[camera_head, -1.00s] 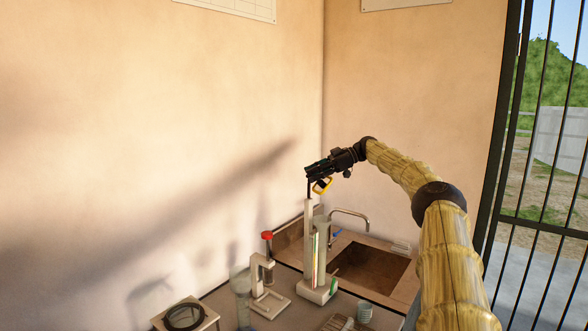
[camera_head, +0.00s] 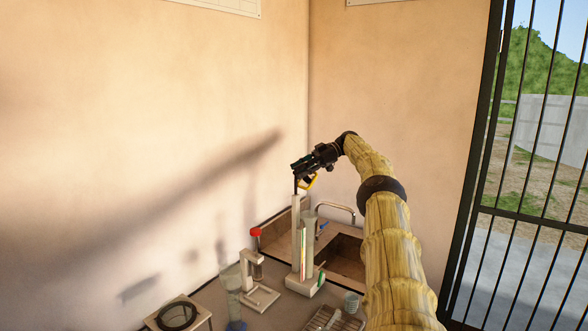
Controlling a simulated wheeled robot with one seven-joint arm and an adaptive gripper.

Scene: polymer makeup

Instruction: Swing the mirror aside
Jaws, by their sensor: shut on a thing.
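I cannot pick out a mirror with certainty. A tall white device (camera_head: 296,230) stands on the worktop beside the sink, with two pale columns and a coloured strip. My gripper (camera_head: 300,180) is at the top of its left column and tilted down. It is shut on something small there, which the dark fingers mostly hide. A yellow piece (camera_head: 308,182) shows beside the fingers; I cannot tell whether it belongs to the gripper or to the held thing.
A stand with a red-topped part (camera_head: 256,238) is left of the device. A clear container (camera_head: 231,278) and a box with a dark ring (camera_head: 177,315) are further left. A sink (camera_head: 345,258) with a tap (camera_head: 338,208) is behind right. A cup (camera_head: 351,303) and rack (camera_head: 334,318) are in front.

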